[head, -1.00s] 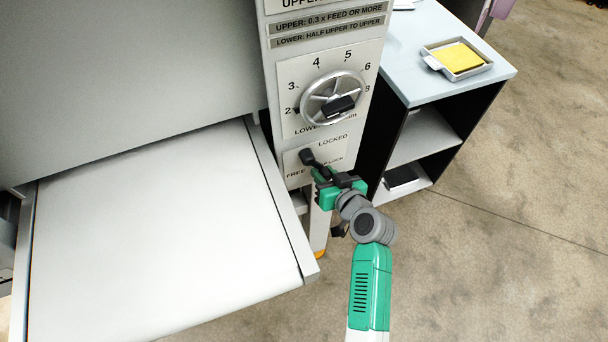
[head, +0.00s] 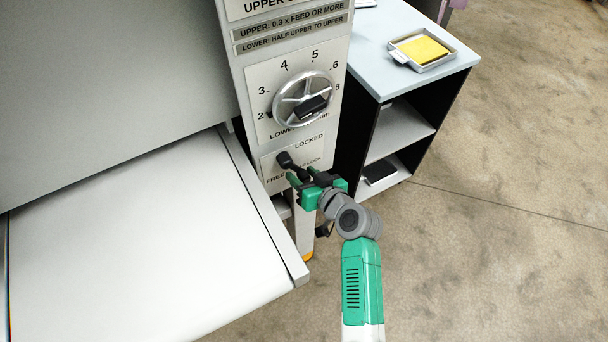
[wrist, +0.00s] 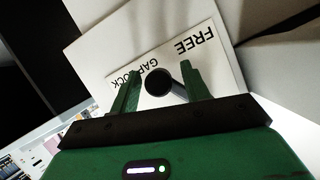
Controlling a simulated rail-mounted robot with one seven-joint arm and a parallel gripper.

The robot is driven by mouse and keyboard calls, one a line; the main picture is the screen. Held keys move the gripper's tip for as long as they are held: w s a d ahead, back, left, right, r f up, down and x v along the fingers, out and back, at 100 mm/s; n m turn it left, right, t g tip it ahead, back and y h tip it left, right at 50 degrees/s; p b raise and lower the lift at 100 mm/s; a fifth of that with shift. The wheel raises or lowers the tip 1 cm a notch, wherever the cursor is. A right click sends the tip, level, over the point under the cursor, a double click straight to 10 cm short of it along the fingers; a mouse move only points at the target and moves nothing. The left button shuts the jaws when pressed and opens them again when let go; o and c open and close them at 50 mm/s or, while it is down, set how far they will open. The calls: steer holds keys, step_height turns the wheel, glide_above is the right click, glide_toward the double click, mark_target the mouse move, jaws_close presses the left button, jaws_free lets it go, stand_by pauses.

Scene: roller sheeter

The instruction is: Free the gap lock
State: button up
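The gap lock lever ends in a black knob (head: 284,159) on a white label plate (head: 268,170) low on the machine's front panel. In the head view the knob sits between the word LOCKED at upper right and FREE at lower left. My green gripper (head: 298,178) is just below and right of the knob, reaching toward the panel. In the wrist view my gripper's two fingers are apart, with the round knob (wrist: 158,82) between them. The lever's base is partly hidden.
A gap handwheel (head: 304,98) with a dial stands above the lever. A feed table (head: 130,240) extends at left. A side cabinet (head: 440,85) at right carries a tray with a yellow block (head: 424,49). The floor at right is clear.

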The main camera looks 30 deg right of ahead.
steer(key=p+v, duration=0.1)
steer(key=v, duration=0.6)
steer(key=shift+s+r+p, duration=0.2)
steer(key=shift+s+p, duration=0.15)
stand_by(0.5)
